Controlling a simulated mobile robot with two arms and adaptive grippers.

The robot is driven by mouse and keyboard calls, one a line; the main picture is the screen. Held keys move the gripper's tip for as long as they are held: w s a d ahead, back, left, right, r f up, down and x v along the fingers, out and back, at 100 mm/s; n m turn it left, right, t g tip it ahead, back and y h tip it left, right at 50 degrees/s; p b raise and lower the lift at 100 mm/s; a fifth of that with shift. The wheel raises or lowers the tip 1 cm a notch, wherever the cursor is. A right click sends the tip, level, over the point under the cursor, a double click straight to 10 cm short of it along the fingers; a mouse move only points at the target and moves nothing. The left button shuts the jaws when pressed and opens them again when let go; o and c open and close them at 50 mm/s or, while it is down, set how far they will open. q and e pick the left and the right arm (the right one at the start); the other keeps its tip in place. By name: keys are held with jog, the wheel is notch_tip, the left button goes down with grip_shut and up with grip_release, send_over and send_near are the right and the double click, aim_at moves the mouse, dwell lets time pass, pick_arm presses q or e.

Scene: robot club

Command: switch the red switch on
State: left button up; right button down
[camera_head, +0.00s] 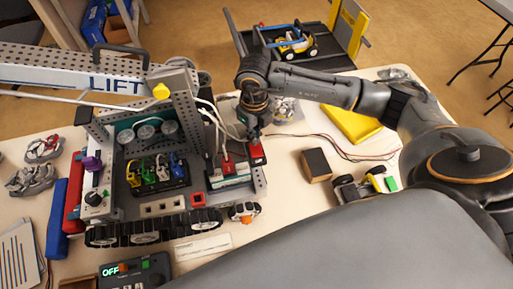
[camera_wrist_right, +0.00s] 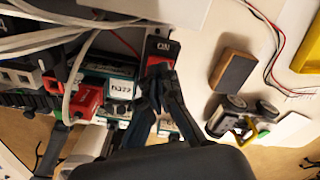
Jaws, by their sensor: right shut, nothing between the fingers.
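The red switch (camera_head: 257,156) sits at the right side of the club robot (camera_head: 120,205), beside a white and teal module (camera_head: 229,177). In the right wrist view the red switch (camera_wrist_right: 159,47) shows a black part with white letters that seem to read "ON" upside down. My right gripper (camera_head: 252,135) is shut and empty, pointing down at the switch. In the wrist view its fingertips (camera_wrist_right: 160,72) overlap the switch's near edge; whether they touch it I cannot tell. The fingers hide part of the switch. My left gripper is not in view.
Pale cables (camera_head: 207,112) hang close left of my gripper. A LIFT beam (camera_head: 75,72) spans the upper left. A dark block (camera_head: 316,165), a small wheeled car (camera_head: 352,190) and a yellow case (camera_head: 352,124) lie to the right. A box (camera_head: 135,273) showing "OFF" stands in front.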

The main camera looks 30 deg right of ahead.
jog(key=shift+f+b, duration=0.8)
jog(key=shift+f, duration=0.15)
jog(key=shift+r, duration=0.1)
jog(key=shift+r+p, duration=2)
jog(key=shift+r, duration=1.45)
